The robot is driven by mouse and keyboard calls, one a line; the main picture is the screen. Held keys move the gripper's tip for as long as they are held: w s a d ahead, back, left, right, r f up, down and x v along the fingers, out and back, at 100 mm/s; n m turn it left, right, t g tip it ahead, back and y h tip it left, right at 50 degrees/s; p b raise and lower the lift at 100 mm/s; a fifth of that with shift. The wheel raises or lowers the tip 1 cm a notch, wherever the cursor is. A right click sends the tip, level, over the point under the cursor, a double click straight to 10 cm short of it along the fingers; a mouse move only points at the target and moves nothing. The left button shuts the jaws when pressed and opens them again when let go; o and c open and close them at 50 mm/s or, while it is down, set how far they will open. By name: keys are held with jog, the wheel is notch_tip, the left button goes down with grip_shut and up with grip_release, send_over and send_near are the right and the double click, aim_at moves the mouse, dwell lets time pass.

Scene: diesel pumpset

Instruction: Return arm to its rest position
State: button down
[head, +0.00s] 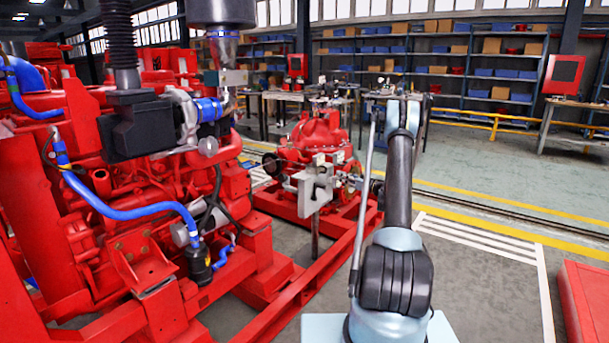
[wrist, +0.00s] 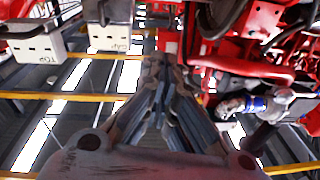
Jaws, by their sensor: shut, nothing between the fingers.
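My arm (head: 398,190) rises from the bottom of the head view and reaches up and forward, right of the red pumpset. My gripper (wrist: 160,72) shows in the wrist view, with its fingers converging and nothing held between them. I cannot make it out clearly in the head view. The red diesel engine (head: 130,180) fills the left of the head view, with blue hoses on its near side. The red pump (head: 318,135) stands beyond it, left of my arm.
A pale grey box (head: 312,188) on a post stands between pump and arm. A red block (head: 590,300) is at the lower right. Shelves (head: 450,65) and a yellow rail (head: 500,122) line the back. The floor right of my arm is mostly clear.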

jog(key=s+a+r+m+g+h, duration=0.25)
jog(key=s+a+r, duration=0.25)
jog(key=s+r, duration=0.3)
jog(key=s+a+r+m+g+h, duration=0.1)
jog(key=s+a+r+g+h, duration=0.2)
jog(key=s+r, duration=0.6)
jog(key=s+a+f+m+g+h, duration=0.1)
jog(key=s+a+m+h, duration=0.15)
jog(key=s, duration=1.65)
jog(key=s+d+f+m+h, duration=0.1)
jog(key=s+d+f+h, duration=0.1)
jog(key=s, duration=0.8)
jog(key=s+d+f+m+g+h, duration=0.1)
jog(key=s+d+f+h, duration=0.2)
jog(key=s, duration=0.6)
jog(key=s+d+f+m+h, duration=0.2)
jog(key=s+d+f, duration=0.4)
jog(key=s, duration=0.4)
jog(key=shift+s+f+h, duration=0.3)
jog(key=shift+h, duration=0.3)
